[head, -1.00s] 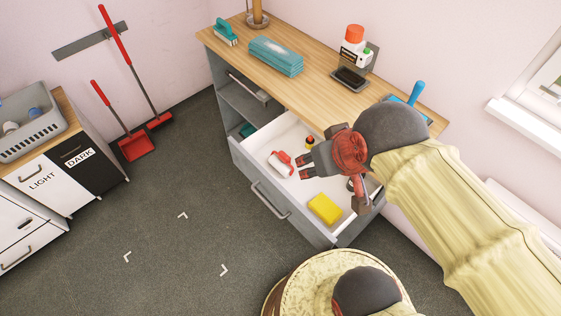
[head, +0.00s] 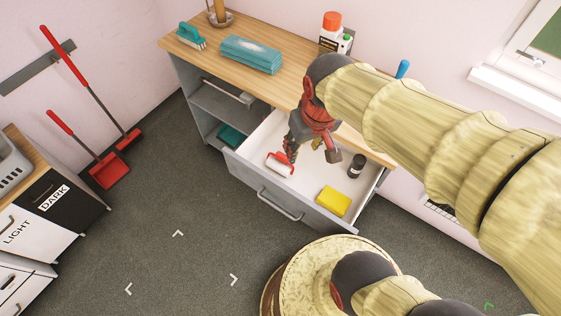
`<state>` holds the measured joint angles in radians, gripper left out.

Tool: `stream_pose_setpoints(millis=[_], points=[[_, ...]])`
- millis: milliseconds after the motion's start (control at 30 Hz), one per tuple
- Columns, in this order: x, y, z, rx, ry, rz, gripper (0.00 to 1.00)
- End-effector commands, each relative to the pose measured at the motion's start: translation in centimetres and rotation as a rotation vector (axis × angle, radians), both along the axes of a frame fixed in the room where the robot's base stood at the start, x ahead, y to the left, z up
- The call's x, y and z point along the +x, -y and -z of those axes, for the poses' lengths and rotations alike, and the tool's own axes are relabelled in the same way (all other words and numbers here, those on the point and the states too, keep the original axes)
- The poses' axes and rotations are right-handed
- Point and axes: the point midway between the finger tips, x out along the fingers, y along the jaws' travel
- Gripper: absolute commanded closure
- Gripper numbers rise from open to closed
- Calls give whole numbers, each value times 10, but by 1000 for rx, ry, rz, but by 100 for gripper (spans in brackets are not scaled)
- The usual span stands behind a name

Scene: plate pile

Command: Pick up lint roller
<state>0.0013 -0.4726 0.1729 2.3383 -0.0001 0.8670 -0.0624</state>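The lint roller (head: 278,166), with a white roll and a red handle, lies in the open drawer (head: 325,222) near its left end. My gripper (head: 291,154) points down over the drawer, right at the lint roller's handle end. Its fingers overlap the red handle in the picture. They are small and dark, so I cannot tell whether they touch the handle, or whether they are open or shut. Part of the handle is hidden by the gripper.
A yellow sponge (head: 333,201) and a dark jar (head: 356,165) lie to the right in the drawer. The worktop (head: 290,82) above holds a teal stack of cloths (head: 250,54), a brush (head: 190,38) and bottles (head: 332,30). The floor in front is clear.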

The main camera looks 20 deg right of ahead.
Motion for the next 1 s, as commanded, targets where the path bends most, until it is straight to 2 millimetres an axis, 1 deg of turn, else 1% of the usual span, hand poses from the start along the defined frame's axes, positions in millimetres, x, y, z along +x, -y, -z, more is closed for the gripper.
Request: stream_pose_setpoints(millis=[167,267,367,500,600,700,800,900,1000], points=[[29,0,36,-10,-98,-53,59],[49,0,64,-16,-155,-100,59],[70,1,94,-22,-201,-157,59],[98,1,141,-28,-253,-261,59],[118,1,173,-34,-269,-346,59],[137,1,197,-44,-264,-440,59],[153,1,208,-59,-244,-522,59],[160,1,214,-66,-233,-559,59],[161,1,224,-67,-231,-568,59]])
